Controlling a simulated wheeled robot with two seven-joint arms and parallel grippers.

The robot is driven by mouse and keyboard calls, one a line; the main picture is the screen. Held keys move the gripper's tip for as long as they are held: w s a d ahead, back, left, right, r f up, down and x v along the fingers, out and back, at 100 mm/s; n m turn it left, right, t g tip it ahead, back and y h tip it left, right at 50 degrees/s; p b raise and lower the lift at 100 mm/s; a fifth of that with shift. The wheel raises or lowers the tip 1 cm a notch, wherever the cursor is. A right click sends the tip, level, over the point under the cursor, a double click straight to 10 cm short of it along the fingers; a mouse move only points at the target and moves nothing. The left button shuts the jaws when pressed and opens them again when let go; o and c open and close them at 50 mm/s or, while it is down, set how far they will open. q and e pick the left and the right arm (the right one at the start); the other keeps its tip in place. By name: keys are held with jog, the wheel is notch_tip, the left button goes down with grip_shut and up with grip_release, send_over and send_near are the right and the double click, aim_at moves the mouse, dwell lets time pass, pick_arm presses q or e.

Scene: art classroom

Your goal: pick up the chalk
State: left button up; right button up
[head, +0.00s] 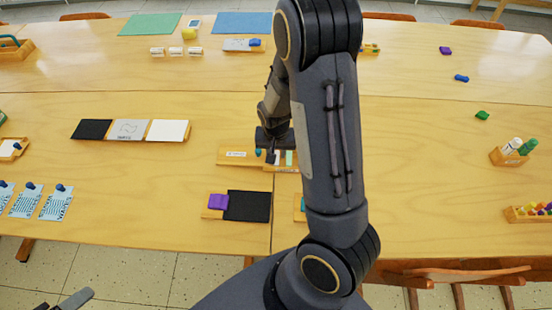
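My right gripper (271,157) points down over a small wooden tray (231,155) near the middle of the table. Short sticks that look like chalk sit at the tray's right part: a white one (277,157) and a pale green one (289,158). A small blue piece (258,152) is beside the fingers. The fingers are small and dark, and I cannot tell whether they are open or touch a stick. My forearm hides the tray's right end. Two grey tips at the bottom left edge look like my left gripper (65,301), mostly cut off.
A black pad with a purple block (218,201) lies in front of the tray. A row of black, grey and white cards (131,130) lies to the left. A wooden marker holder (510,157) stands at the right. The table between is mostly clear.

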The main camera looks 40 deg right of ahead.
jog(key=shift+w+d+f, duration=0.1)
jog(key=shift+d+f, duration=0.05)
jog(key=shift+f, duration=1.25)
grip_shut()
jog(key=shift+r, duration=0.15)
jog(key=shift+r, duration=0.5)
jog(key=s+a+r+p, duration=0.4)
jog(key=s+a+r, duration=0.5)
jog(key=s+r, duration=0.1)
jog(key=shift+a+r, duration=0.4)
jog(key=shift+r, duration=0.5)
